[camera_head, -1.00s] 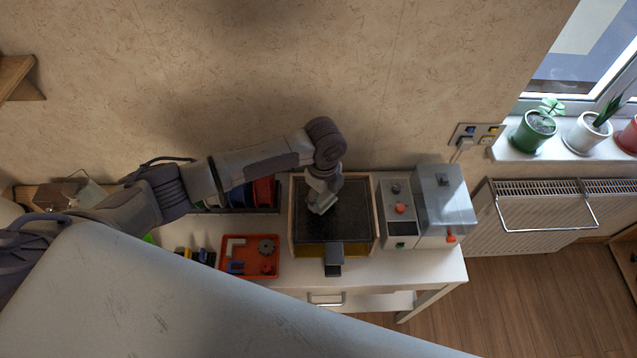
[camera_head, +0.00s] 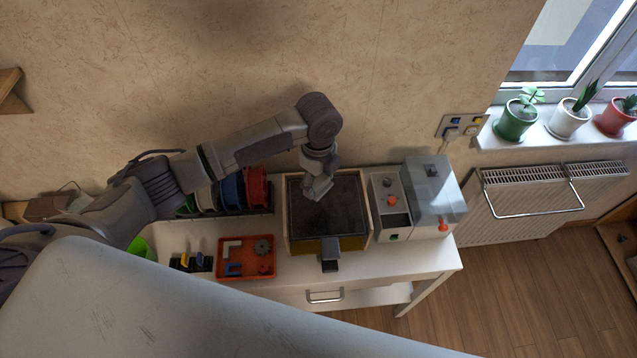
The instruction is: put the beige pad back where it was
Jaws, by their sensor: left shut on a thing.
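My left gripper (camera_head: 318,188) points down over the dark top of a wood-sided box (camera_head: 347,210) on the white table. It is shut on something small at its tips. I take this to be the beige pad, but it is too small and too covered by the fingers to make out its shape or colour. I cannot tell whether the fingertips touch the dark surface. No other beige pad shows clearly. My right gripper is out of view.
Right of the box stand a grey control unit (camera_head: 391,205) and a grey machine (camera_head: 436,195) with red knobs. The wall is close behind.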

